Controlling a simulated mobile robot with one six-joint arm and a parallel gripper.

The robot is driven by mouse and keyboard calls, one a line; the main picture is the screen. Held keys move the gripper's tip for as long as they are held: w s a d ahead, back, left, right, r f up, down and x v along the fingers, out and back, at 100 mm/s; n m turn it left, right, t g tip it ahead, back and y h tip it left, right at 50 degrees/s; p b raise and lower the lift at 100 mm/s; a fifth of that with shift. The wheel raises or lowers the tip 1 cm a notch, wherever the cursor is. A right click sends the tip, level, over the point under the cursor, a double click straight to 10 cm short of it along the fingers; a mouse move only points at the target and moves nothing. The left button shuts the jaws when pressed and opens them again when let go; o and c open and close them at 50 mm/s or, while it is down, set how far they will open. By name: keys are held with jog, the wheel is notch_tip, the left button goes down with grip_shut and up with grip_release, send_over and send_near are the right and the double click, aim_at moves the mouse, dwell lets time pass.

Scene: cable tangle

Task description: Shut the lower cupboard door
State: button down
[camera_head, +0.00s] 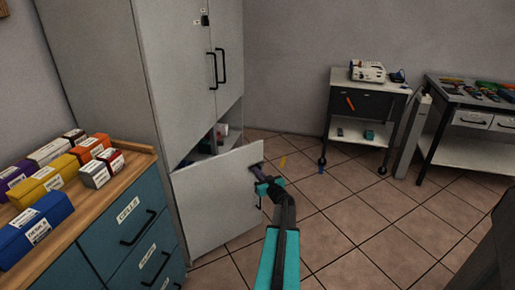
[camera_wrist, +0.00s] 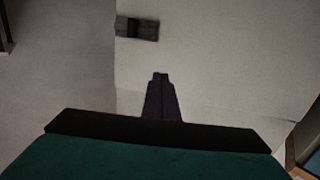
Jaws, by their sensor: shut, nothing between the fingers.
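The lower cupboard door (camera_head: 215,200) is a pale grey panel on the tall grey cupboard (camera_head: 95,60). It stands open, swung out into the room, with the dark interior showing above it. My gripper (camera_head: 258,172) is at the door's free edge, in front of its outer face. In the wrist view, the shut, empty fingers (camera_wrist: 160,80) point at the pale door face (camera_wrist: 220,50). A dark handle or fitting (camera_wrist: 137,27) sits near the door's edge, just beyond and left of the fingertips. I cannot tell whether the fingers touch the door.
A teal drawer unit (camera_head: 120,225) with a wooden top and several boxes stands close on the left. A trolley (camera_head: 362,105) and a tool bench (camera_head: 470,120) stand at the back right. The tiled floor (camera_head: 340,215) between is mostly clear.

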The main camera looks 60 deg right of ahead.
aim_at(254, 145)
jog(key=s+d+r+n+t+y+p, duration=0.1)
jog(key=s+d+r+y, duration=0.1)
jog(key=s+d+r, duration=0.2)
jog(key=s+r, duration=0.2)
jog(key=s, duration=0.1)
jog(key=shift+s+r+n+t, duration=0.15)
jog(key=shift+s+n+t, duration=0.15)
jog(key=shift+s, duration=0.05)
jog(key=shift+w, duration=0.1)
jog(key=x, duration=1.3)
jog(key=shift+w+d, duration=0.15)
jog(key=shift+w, duration=0.25)
